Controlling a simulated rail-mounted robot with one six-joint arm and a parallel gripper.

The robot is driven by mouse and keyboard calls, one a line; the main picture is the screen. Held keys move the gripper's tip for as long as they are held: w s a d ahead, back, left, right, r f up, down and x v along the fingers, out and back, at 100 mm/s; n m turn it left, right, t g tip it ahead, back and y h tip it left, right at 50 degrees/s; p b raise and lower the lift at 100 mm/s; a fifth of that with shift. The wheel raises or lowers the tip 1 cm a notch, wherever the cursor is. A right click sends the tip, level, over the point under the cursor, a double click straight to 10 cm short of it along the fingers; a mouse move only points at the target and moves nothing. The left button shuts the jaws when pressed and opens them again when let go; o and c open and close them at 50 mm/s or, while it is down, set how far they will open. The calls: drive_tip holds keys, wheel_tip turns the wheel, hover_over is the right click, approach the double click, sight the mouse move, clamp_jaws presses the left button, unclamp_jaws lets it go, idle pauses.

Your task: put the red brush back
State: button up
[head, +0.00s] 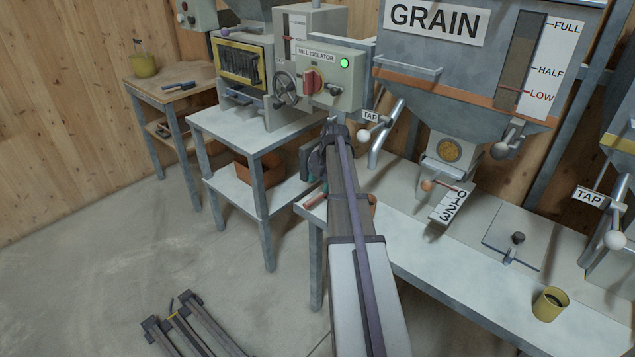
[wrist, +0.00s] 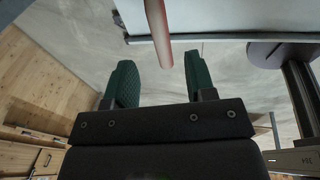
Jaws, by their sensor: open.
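The red handle (head: 315,200) sticks out over the left end of the long bench, just below my gripper (head: 313,165). It is probably the red brush; its other end is hidden behind my arm in the head view. In the wrist view the red handle (wrist: 157,22) reaches past the bench edge, and its end lies ahead of the gap between my green-padded fingers (wrist: 160,70). My gripper is open, and nothing is between the fingers. The handle looks untouched.
The long bench (head: 420,265) carries a yellow cup (head: 549,303) and a square plate (head: 520,238). The mill table (head: 250,130) stands to the left. A small wooden table (head: 160,92) with a yellow pot (head: 143,65) is farther back. Grey floor between them is open.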

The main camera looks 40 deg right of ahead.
drive_tip(key=s+a+m+g, duration=0.1)
drive_tip(key=s+a+m, duration=0.25)
drive_tip(key=a, duration=0.75)
drive_tip(key=s+a+m, duration=0.2)
drive_tip(key=a+m, duration=0.3)
drive_tip(key=a, duration=0.6)
drive_tip(key=s+a+m+g+h, duration=0.1)
drive_tip(key=s+a+m, duration=0.5)
drive_tip(key=a, duration=0.2)
drive_tip(key=s+a+m+h, duration=0.1)
drive_tip(key=s+a+m, duration=0.45)
drive_tip(key=a, duration=0.35)
wheel_tip(320, 180, up, 12)
drive_tip(key=p, duration=1.1)
drive_tip(key=shift+w+d+f, duration=0.15)
drive_tip(key=shift+w+f, duration=0.1)
